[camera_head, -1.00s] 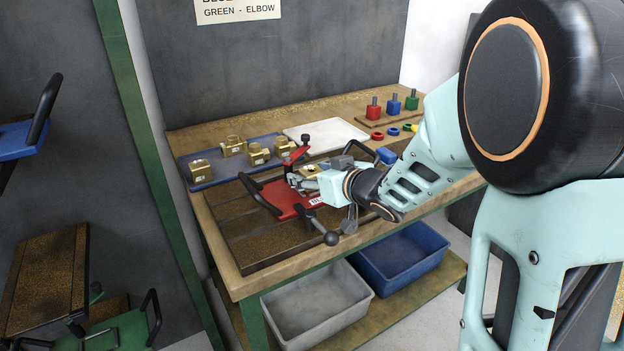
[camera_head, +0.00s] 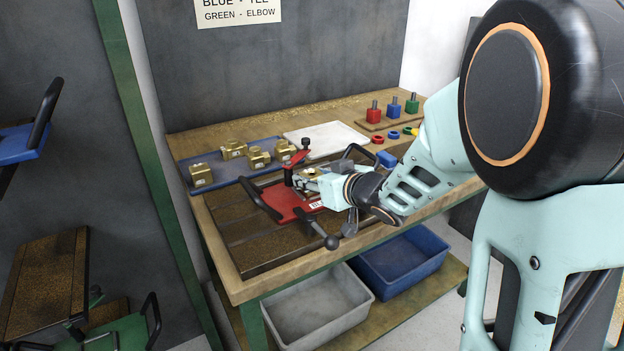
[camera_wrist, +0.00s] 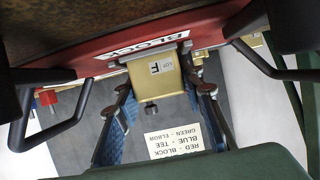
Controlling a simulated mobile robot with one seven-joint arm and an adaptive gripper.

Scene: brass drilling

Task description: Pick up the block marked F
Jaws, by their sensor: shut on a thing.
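The block marked F (camera_wrist: 160,76) is a brass block with a small "LOT F" label, seen in the wrist view against the red fixture (camera_wrist: 100,58) labelled "BLOCK". My gripper (camera_wrist: 162,98) has one finger on each side of the block and is shut on it. In the head view my gripper (camera_head: 310,182) is at the red fixture (camera_head: 286,203) on the bench, and the block is mostly hidden by the fingers. I cannot tell whether the block is clear of the fixture.
Several brass fittings (camera_head: 235,149) stand on a blue tray (camera_head: 221,174) at the back left. A white mat (camera_head: 328,137) lies behind the fixture. Red, blue and green pegs (camera_head: 393,106) stand at the right. The fixture's clamp (camera_head: 296,160) and black handles rise close to my gripper.

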